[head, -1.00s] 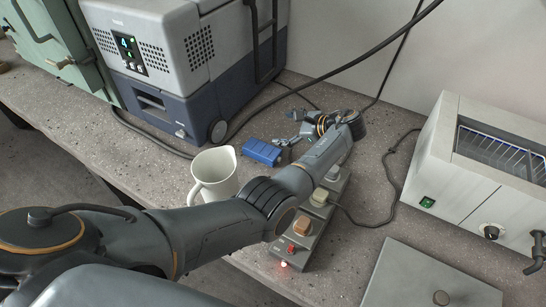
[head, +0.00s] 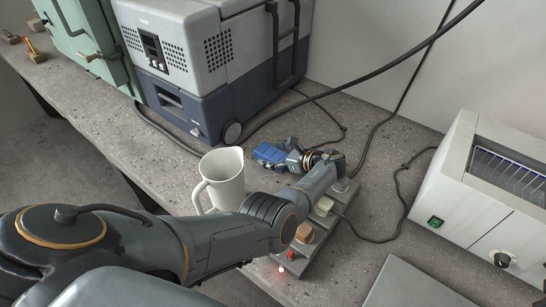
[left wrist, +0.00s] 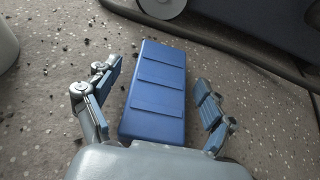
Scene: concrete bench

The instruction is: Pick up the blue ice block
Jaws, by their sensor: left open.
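The blue ice block (head: 269,153) lies flat on the speckled concrete bench, right of the white jug. In the left wrist view the ice block (left wrist: 156,92) lies lengthwise between the two fingers of my left gripper (left wrist: 158,105). The fingers are spread, with a gap of bench on each side of the block. In the head view my left gripper (head: 290,158) is at the right end of the block and partly hides it. My right gripper does not show.
A white jug (head: 223,177) stands left of the block. A grey and blue cooler (head: 214,65) with a wheel stands behind. A power strip (head: 300,249) with plugs lies under my left arm. A white heated bath (head: 470,185) stands at the right. Black cables cross the bench.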

